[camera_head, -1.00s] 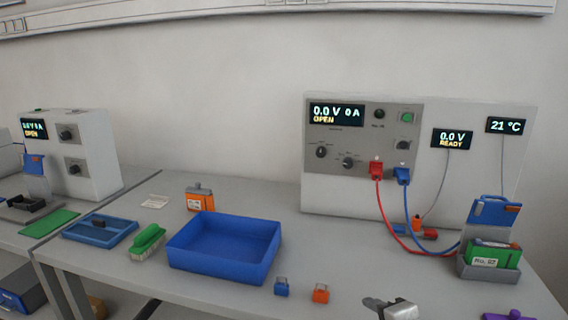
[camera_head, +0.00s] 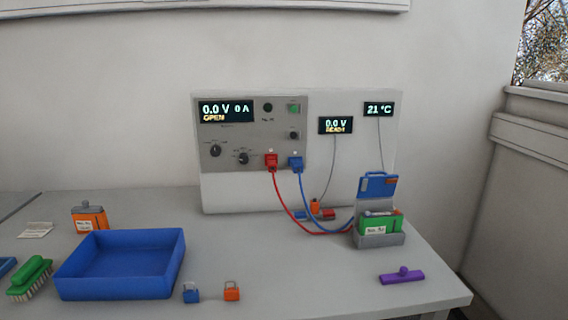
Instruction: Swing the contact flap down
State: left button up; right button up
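A green battery (camera_head: 374,225) with a white label sits in the holder below the flap. Neither of my grippers shows in the head view.
The cycler (camera_head: 252,147) stands behind, reading 0.0 V, 0 A, OPEN. Red (camera_head: 284,200) and blue (camera_head: 307,203) cables run from it towards the holder. A purple handled piece (camera_head: 402,275) lies in front of the holder. A blue bin (camera_head: 121,282) stands left.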

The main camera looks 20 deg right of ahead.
aim_at(376, 186)
jog(key=u, duration=1.7)
jog(key=k, duration=1.05)
jog(key=z, duration=1.7)
